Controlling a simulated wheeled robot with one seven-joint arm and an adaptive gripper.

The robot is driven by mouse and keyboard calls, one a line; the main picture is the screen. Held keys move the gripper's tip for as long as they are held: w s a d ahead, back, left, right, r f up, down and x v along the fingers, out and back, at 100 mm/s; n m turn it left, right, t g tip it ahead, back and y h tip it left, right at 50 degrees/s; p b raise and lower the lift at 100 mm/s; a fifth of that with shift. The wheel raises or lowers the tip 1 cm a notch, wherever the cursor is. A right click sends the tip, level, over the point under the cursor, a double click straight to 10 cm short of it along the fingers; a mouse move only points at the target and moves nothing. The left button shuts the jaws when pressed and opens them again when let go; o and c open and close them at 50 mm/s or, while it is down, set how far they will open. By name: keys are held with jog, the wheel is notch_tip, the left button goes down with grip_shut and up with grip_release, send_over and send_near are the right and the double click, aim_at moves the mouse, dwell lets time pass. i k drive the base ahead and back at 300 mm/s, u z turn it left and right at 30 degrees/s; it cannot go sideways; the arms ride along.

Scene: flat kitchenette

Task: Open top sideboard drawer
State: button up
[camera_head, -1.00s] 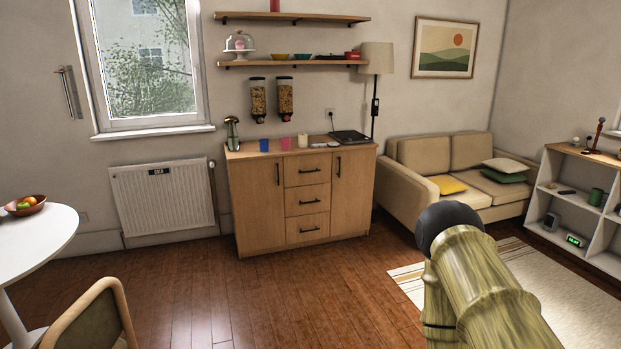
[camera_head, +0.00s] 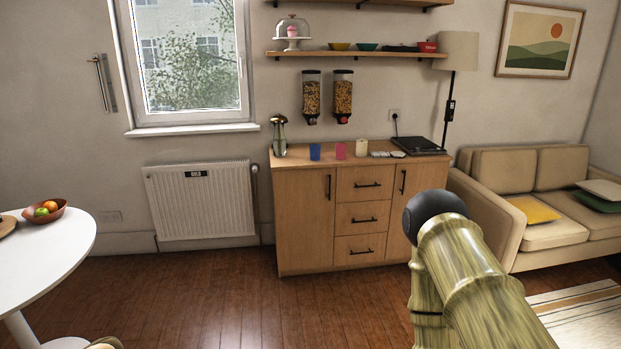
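The wooden sideboard (camera_head: 304,238) stands against the back wall, with a door on each side and a column of three drawers in the middle. Its top drawer (camera_head: 350,178) is shut and has a dark bar handle (camera_head: 367,184). The middle drawer (camera_head: 350,213) and bottom drawer (camera_head: 345,246) are also shut. My arm shows at the lower right and covers part of the sideboard's right door. My gripper is not visible, so I cannot see its fingers.
A beige sofa (camera_head: 490,186) stands right of the sideboard, and a round white table (camera_head: 60,245) is at the left. Cups, a bottle (camera_head: 279,135) and a dark flat device (camera_head: 416,145) stand on the sideboard top. The wooden floor (camera_head: 230,305) before the sideboard is clear.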

aim_at(371, 182)
jog(key=u, duration=0.15)
jog(key=i, duration=1.65)
jog(key=z, duration=0.3)
jog(key=i, duration=2)
jog(key=z, duration=0.3)
